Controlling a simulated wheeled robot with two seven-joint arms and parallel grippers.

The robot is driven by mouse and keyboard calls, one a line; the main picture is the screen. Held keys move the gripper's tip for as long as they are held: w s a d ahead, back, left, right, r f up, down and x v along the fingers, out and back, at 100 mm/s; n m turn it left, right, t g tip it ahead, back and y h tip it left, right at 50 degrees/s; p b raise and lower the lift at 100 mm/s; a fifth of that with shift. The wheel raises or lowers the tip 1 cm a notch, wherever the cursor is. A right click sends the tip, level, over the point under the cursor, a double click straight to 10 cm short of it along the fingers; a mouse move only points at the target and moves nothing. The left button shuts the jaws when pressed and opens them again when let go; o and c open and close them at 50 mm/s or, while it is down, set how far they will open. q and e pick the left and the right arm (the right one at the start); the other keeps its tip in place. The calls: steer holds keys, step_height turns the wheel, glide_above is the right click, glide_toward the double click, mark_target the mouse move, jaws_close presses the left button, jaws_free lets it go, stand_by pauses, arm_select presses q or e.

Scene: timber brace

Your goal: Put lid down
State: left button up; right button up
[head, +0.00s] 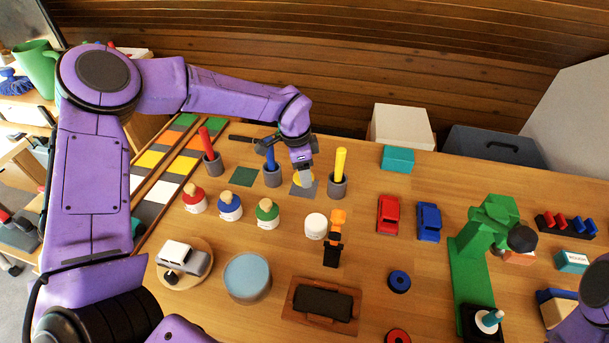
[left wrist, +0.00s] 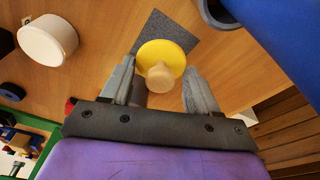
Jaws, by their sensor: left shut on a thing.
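My left gripper (head: 303,173) is shut on the yellow lid (head: 306,180), which has a pale wooden knob. In the left wrist view, the yellow lid (left wrist: 176,54) sits between the two fingers (left wrist: 160,82), knob toward the camera. A dark grey square (head: 298,189) lies on the table under the lid; it also shows in the left wrist view (left wrist: 158,25). I cannot tell whether the lid touches it. An open-looking white jar (head: 315,226) stands nearer on the table. My right gripper is out of view.
Jars with red (head: 193,195), blue (head: 230,206) and green (head: 267,210) lids stand to the left. Cups with a blue peg (head: 271,175) and a yellow peg (head: 338,180) flank the gripper closely. A dark green square (head: 243,177) lies bare to the left.

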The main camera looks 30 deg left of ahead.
mark_target(298, 177)
arm_select(q)
steer(key=shift+w+f, duration=0.15)
steer(key=shift+f, duration=1.75)
steer(key=o, duration=1)
steer(key=shift+r+p, duration=0.3)
steer(key=shift+r, duration=0.1)
steer(key=r, duration=0.3)
steer(key=a+r+b, duration=0.1)
steer(key=r, duration=0.3)
steer(key=s+r, duration=0.1)
steer(key=r, duration=0.3)
steer(key=shift+a+r, duration=0.25)
